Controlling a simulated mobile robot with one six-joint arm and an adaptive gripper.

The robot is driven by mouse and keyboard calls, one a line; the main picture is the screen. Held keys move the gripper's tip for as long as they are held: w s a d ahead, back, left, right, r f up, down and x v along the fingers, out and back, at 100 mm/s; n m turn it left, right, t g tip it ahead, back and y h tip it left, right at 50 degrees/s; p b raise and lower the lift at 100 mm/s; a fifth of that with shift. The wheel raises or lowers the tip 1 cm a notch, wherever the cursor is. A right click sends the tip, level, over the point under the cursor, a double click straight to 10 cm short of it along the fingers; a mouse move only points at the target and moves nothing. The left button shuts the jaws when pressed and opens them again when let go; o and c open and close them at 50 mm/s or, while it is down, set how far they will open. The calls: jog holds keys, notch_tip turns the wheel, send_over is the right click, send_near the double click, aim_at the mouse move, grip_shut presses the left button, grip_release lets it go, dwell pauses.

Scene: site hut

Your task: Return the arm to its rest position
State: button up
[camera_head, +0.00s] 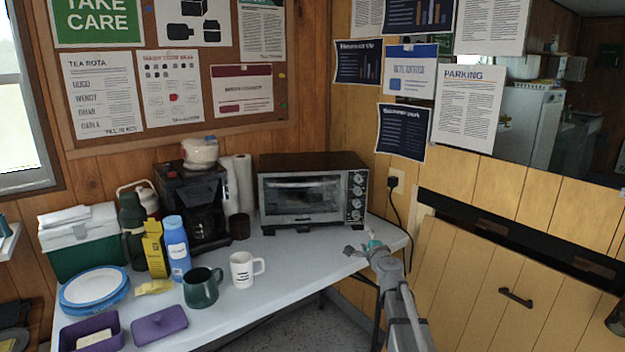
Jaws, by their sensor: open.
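My gripper (361,249) is at the end of my grey arm, which reaches in from the lower right. It is open, above or beside the right end of the white table. A small teal thing (374,245) shows right by the gripper; I cannot tell whether it is part of the gripper or lies behind it. Nothing is clearly held between the fingers. The white mug (242,270) stands to the left of the gripper, apart from it.
The white table (290,275) bears a toaster oven (312,190), a coffee maker (193,205), a green mug (202,287), a blue bottle (176,248), plates (93,288) and a purple box (91,333). Wooden walls stand behind and right. The table's front middle is clear.

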jog(key=s+a+f+n+g+y, duration=0.2)
jog(key=s+a+f+n+g, duration=0.25)
jog(key=s+f+n, duration=0.35)
jog(key=s+a+f+n+g+y, duration=0.1)
jog(key=s+a+f+n+g, duration=0.4)
jog(key=s, duration=0.5)
jog(key=s+d+f+n+g+h, duration=0.2)
jog(key=s+d+f+g+h, duration=0.15)
jog(key=s, duration=0.55)
jog(key=s+d+f+n+g+h, duration=0.25)
jog(key=s+d+g, duration=0.2)
jog(key=s, duration=0.35)
notch_tip(320, 180, up, 24)
jog(key=s+d+p, duration=0.1)
jog(key=p, duration=2.2)
jog(key=shift+d, duration=0.25)
jog(key=shift+n, duration=0.25)
